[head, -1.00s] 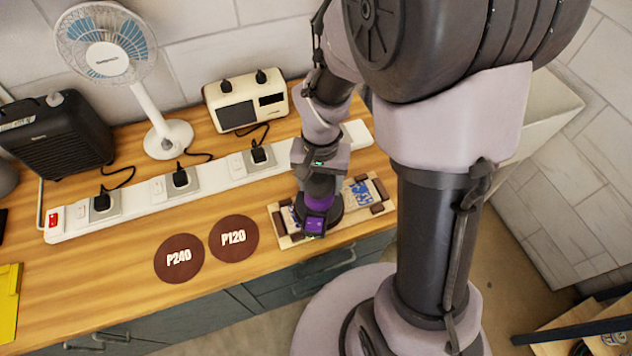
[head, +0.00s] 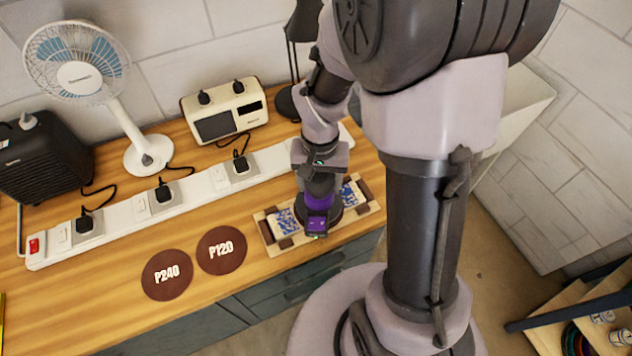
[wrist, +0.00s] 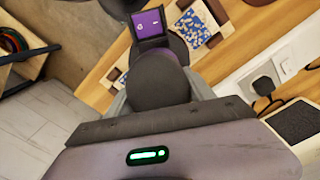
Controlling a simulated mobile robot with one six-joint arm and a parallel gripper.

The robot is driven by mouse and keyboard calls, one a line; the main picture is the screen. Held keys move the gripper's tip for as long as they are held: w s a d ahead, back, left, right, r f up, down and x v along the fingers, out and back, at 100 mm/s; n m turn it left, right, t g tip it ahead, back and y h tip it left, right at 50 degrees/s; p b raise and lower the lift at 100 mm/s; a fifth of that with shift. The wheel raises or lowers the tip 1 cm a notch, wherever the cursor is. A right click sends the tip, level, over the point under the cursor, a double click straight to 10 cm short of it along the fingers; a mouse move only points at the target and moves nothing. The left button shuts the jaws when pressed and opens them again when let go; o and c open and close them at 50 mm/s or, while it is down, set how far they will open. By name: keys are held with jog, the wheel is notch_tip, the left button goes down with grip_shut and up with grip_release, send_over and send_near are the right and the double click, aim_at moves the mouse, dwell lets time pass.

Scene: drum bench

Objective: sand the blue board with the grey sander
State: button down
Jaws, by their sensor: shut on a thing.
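The blue board (head: 285,221) lies on the wooden bench in a pale frame with brown blocks at its corners. Its face is blue with pale patches. The grey sander, with a purple body (head: 319,203) and a dark round pad, stands upright over the middle of the board and hides that part. Whether the pad touches the board is hard to tell. My gripper (head: 321,172) is shut on the sander from above. In the wrist view the sander (wrist: 152,28) is beyond my gripper (wrist: 160,90), with part of the blue board (wrist: 196,28) beside it.
Two brown discs marked P240 (head: 167,274) and P120 (head: 221,250) lie left of the board. A long white power strip (head: 115,217) with plugs runs behind. A fan (head: 149,154), a cream radio (head: 224,112), a black heater (head: 40,165) and a dark lamp (head: 304,22) stand at the back.

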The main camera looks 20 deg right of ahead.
jog(key=shift+w+d, duration=0.2)
jog(key=shift+d, duration=1.55)
jog(key=shift+s+d+f, duration=0.15)
jog(key=shift+d, duration=1.55)
notch_tip(320, 180, up, 6)
jog(key=p, duration=0.5)
jog(key=shift+w+d, duration=0.15)
jog(key=shift+w, duration=0.05)
